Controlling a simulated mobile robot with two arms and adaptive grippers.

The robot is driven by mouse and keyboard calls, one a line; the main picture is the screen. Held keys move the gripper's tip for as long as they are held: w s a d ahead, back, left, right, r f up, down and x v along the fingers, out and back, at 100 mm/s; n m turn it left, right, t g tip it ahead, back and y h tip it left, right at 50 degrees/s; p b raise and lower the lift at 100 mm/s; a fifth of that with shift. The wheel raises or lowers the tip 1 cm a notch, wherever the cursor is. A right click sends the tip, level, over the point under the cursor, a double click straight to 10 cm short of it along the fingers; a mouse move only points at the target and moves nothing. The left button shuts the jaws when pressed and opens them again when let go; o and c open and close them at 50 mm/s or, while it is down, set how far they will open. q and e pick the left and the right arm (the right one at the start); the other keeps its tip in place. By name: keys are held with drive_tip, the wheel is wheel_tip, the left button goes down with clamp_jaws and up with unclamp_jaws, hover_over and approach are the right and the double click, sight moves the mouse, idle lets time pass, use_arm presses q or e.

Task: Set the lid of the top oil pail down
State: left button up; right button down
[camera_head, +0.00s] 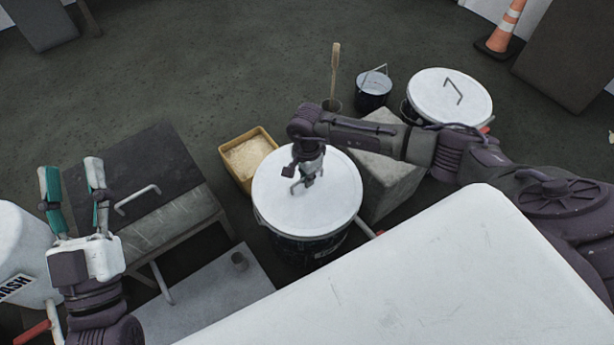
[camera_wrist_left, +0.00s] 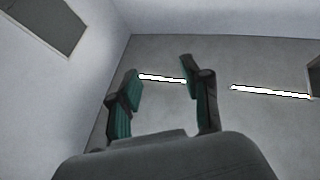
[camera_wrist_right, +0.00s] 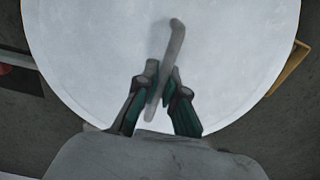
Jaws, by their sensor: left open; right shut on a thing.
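A dark pail (camera_head: 300,250) stands on the floor in the middle of the head view. Its round white lid (camera_head: 330,195) lies on or just over its top; I cannot tell if there is a gap. My right gripper (camera_head: 306,180) is above the lid and shut on its bar handle, which shows between the fingers in the right wrist view (camera_wrist_right: 176,50). The lid (camera_wrist_right: 80,45) fills most of that view. My left gripper (camera_head: 72,180) is open and empty at the left of the head view, and its fingers (camera_wrist_left: 160,85) point at the bare ceiling in the left wrist view.
A second pail with a white lid (camera_head: 465,100) stands at the back right. A grey block (camera_head: 385,175), a small dark bucket (camera_head: 373,95) and a tan tray (camera_head: 232,160) are close around the middle pail. A dark-topped bench (camera_head: 150,165) is at left. Open floor lies behind.

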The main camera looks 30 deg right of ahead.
drive_tip(key=shift+f, duration=0.2)
idle(0.5)
drive_tip(key=c, duration=1.2)
unclamp_jaws()
drive_tip(key=shift+r, duration=0.1)
